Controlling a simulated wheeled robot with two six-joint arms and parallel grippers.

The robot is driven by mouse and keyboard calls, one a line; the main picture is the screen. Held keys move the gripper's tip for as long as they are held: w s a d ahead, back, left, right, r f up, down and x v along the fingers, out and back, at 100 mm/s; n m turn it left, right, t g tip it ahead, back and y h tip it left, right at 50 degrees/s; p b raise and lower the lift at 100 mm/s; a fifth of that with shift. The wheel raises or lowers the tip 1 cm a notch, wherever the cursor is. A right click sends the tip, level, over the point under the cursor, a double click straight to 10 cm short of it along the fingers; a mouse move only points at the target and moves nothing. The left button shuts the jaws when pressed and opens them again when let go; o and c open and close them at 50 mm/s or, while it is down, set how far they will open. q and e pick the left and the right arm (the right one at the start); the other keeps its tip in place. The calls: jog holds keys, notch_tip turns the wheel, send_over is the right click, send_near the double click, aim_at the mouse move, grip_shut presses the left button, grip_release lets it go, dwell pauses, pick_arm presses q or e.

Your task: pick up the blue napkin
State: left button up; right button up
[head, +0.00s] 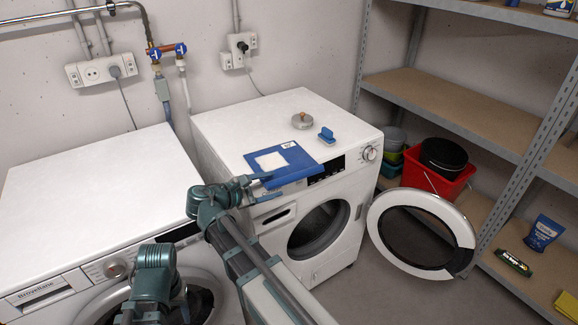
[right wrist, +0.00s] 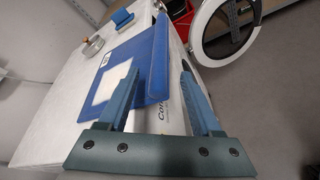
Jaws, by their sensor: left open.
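The blue napkin (head: 296,156) lies flat on top of the right washing machine (head: 230,120), with its front part hanging over the front edge. A white square patch (head: 271,161) shows on it. My right gripper (head: 270,187) is at that front edge, open. In the right wrist view the napkin (right wrist: 155,65) has its overhanging edge between the two spread fingers (right wrist: 160,85); the left finger overlaps the napkin's top side. I cannot tell whether either finger touches it. My left gripper (head: 152,312) is low in front of the left machine, open and empty, partly cut off by the frame.
A grey round tin (head: 302,121) and a small blue brush-like object (head: 326,135) stand behind the napkin. The machine's round door (head: 460,229) is swung open to the right. A red bucket (head: 428,180) and shelves (head: 450,110) are at right. The left machine's top (head: 90,190) is clear.

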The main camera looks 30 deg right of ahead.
grip_shut()
pick_arm(q)
jog(key=shift+r, duration=0.15)
pick_arm(e)
jog(key=shift+r, duration=0.15)
